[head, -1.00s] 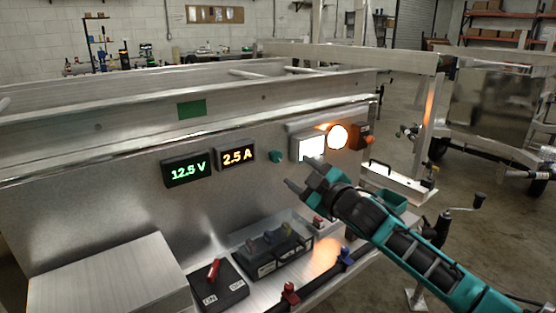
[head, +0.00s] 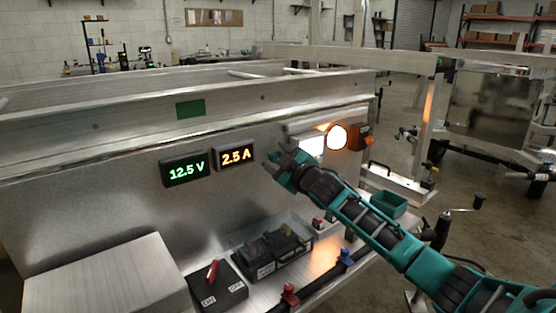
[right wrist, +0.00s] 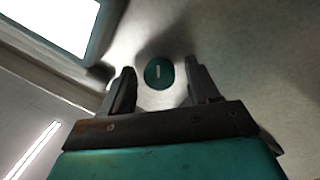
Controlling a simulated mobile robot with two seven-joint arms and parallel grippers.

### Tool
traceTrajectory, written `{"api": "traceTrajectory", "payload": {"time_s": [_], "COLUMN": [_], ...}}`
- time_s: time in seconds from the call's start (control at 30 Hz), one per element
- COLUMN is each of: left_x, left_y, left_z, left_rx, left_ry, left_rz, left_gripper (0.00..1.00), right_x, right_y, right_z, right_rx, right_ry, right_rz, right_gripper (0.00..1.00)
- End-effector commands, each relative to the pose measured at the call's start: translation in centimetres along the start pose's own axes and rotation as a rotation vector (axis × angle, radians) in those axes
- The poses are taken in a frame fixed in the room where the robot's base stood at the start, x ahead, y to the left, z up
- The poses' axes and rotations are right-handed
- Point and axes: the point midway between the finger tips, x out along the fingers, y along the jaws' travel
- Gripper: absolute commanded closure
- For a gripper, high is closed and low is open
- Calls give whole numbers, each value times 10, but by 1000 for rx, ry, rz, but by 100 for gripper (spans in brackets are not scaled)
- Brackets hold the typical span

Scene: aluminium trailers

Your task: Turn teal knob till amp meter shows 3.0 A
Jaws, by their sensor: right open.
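The amp meter (head: 236,158) on the metal panel reads 2.5 A in orange digits. The teal knob (right wrist: 159,72) shows in the right wrist view as a round disc with a pale line, on the panel between my fingers. In the head view my gripper hides the knob. My right gripper (head: 276,158) is open at the panel, right of the amp meter; in the right wrist view its fingers (right wrist: 160,85) stand on both sides of the knob, with a visible gap on each side. My left gripper is not in view.
A volt meter (head: 186,170) reading 12.5 V sits left of the amp meter. Below are a black switch box with a red lever (head: 213,271) and a battery (head: 272,256).

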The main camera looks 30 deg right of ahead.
Motion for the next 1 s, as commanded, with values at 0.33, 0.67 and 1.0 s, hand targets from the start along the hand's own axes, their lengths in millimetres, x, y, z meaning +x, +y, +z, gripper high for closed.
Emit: {"api": "traceTrajectory", "payload": {"time_s": [0.33,0.67,1.0], "left_x": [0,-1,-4], "left_y": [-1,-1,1], "left_z": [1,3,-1], "left_rx": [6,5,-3], "left_ry": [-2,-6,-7], "left_rz": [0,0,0], "left_gripper": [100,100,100], "right_x": [0,0,0], "right_y": [0,0,1], "right_z": [0,0,-1], "right_rx": [0,-1,23], "right_ry": [0,0,-4], "right_rz": [0,0,-3], "right_gripper": [54,85,95]}}
